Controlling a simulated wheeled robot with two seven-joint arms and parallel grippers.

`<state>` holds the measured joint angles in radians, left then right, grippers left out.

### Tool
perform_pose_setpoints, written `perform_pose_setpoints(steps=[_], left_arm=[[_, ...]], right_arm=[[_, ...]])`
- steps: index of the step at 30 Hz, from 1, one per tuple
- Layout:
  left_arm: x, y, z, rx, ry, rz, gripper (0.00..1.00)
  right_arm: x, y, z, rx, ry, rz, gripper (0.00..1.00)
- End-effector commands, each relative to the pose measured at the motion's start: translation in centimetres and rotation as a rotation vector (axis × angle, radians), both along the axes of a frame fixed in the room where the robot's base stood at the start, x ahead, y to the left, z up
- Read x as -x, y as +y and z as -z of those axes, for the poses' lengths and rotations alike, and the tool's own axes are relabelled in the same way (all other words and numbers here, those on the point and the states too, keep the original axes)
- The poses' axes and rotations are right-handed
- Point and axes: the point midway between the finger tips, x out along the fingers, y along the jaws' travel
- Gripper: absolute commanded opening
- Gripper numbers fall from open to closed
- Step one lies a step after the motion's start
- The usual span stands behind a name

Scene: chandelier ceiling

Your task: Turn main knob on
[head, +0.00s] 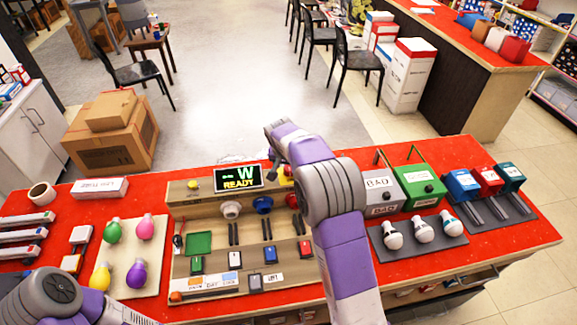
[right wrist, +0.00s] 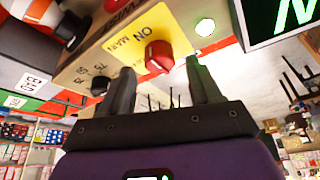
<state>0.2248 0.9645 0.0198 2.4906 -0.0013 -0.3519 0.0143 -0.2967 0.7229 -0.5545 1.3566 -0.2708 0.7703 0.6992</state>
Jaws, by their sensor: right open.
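The main knob (right wrist: 158,57) is red and sits on a yellow plate (right wrist: 140,42) marked ON and MAIN in the right wrist view. My right gripper (right wrist: 160,68) is open, with its two dark fingers pointing toward the knob. The knob shows in the gap between the fingertips; I cannot tell whether they touch it. In the head view my right gripper (head: 273,168) is at the top right of the wooden test panel (head: 215,275), and my wrist hides most of the knob's area. My left arm shows at the bottom left, its gripper out of view.
A display (head: 238,178) reading READY stands left of the right gripper. Coloured bulbs (head: 146,227) lie on a board at left. Grey and green boxes (head: 420,186) and white bulbs (head: 423,230) stand right of my arm on the red table (head: 520,235).

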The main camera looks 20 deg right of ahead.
Motion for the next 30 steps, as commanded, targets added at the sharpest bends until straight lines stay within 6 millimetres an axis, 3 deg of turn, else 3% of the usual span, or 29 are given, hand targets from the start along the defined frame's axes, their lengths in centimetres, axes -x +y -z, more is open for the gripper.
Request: perform_pose_setpoints(steps=[3, 10, 30], left_arm=[[0.0, 0.0, -0.4, 0.000, 0.000, 0.000, 0.43], [0.0, 0.0, -0.6, 0.000, 0.000, 0.000, 0.43], [0.0, 0.0, -0.6, 0.000, 0.000, 0.000, 0.43]], right_arm=[[0.6, 0.6, -2.3, 0.000, -0.003, -0.003, 0.63], [1.5, 1.2, -4.7, -0.001, -0.002, -0.001, 0.63], [1.6, 1.3, -4.9, -0.001, -0.001, 0.000, 0.63]])
